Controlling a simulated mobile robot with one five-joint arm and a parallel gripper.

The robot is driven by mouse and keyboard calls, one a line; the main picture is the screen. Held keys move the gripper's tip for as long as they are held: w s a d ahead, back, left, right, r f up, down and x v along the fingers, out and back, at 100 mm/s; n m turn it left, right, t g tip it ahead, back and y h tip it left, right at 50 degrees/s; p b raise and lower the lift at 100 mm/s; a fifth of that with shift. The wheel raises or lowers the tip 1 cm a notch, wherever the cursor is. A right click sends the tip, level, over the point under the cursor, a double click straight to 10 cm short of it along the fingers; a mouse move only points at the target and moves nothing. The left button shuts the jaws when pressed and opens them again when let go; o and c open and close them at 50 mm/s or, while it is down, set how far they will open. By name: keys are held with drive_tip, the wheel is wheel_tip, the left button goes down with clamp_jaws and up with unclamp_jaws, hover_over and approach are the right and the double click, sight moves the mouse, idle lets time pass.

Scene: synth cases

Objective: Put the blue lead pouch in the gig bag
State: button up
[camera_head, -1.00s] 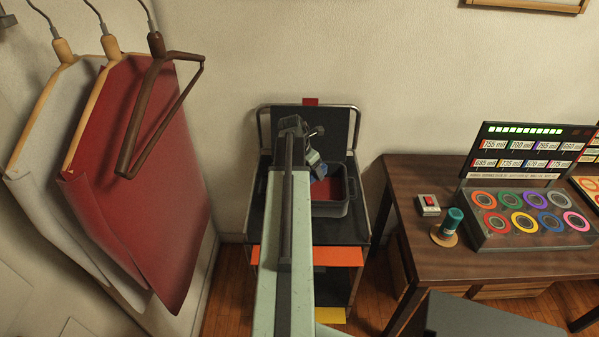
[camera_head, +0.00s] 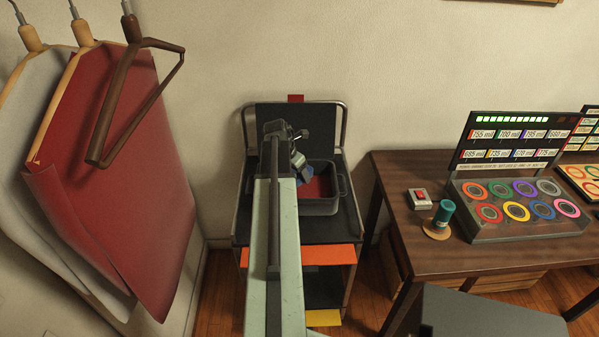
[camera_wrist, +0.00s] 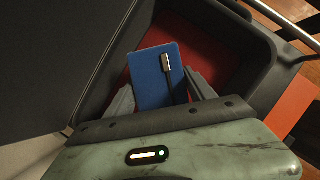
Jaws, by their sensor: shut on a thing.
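The blue lead pouch (camera_wrist: 153,88) is a flat blue rectangle with a dark lead and a metal-looking plug lying across it in the wrist view. My gripper (camera_wrist: 159,80) is shut on it, one finger at each side. In the head view my gripper (camera_head: 298,160) is at the left part of a dark grey open container with a red inside (camera_head: 322,208), which I take to be the gig bag. It stands on a cart. The wrist view shows its dark wall (camera_wrist: 250,75) and red inside around the pouch. I cannot tell whether the pouch touches the bottom.
The black cart (camera_head: 258,228) has a raised rail and back panel behind. A wooden table (camera_head: 400,180) on the right holds a red switch box (camera_head: 420,199), a teal cylinder (camera_head: 442,214) and a rack of coloured rings (camera_head: 520,215). Hanging red cloth (camera_head: 130,190) is at the left.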

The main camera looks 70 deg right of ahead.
drive_tip(key=shift+f, duration=0.35)
drive_tip(key=o, duration=1.5)
drive_tip(key=shift+c, duration=0.2)
drive_tip(key=shift+r, duration=0.1)
drive_tip(key=shift+r+p, duration=0.4)
drive_tip(key=shift+r, duration=0.15)
drive_tip(key=p+v, duration=1.1)
drive_tip(key=v, duration=0.1)
